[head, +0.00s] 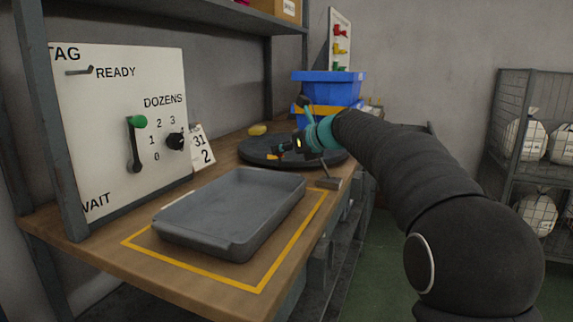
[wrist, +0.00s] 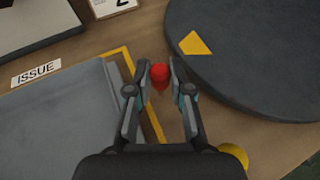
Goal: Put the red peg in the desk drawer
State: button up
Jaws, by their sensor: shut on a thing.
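The red peg (wrist: 160,76) sits between the fingertips of my gripper (wrist: 160,86) in the wrist view. My gripper is shut on it, above the wooden desk between the grey tray and the dark round turntable. In the head view my gripper (head: 283,150) is small and dark over the turntable area, and the peg is hard to make out there. Grey metal fronts (head: 321,264) show under the desk's front edge. I cannot tell which of them is the desk drawer, or whether it is open.
The grey tray (head: 172,221) lies inside a yellow outline on the desk (head: 130,262). The turntable (head: 256,154) is behind it, with a yellow object (head: 257,130) at its far edge. Blue bins (head: 326,88) stand behind. A lever panel (head: 105,155) is at left.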

jog(key=shift+f+b, duration=0.5)
jog(key=shift+f, duration=1.2)
jog(key=shift+f, duration=0.1)
jog(key=o, duration=0.8)
jog(key=shift+o, duration=0.2)
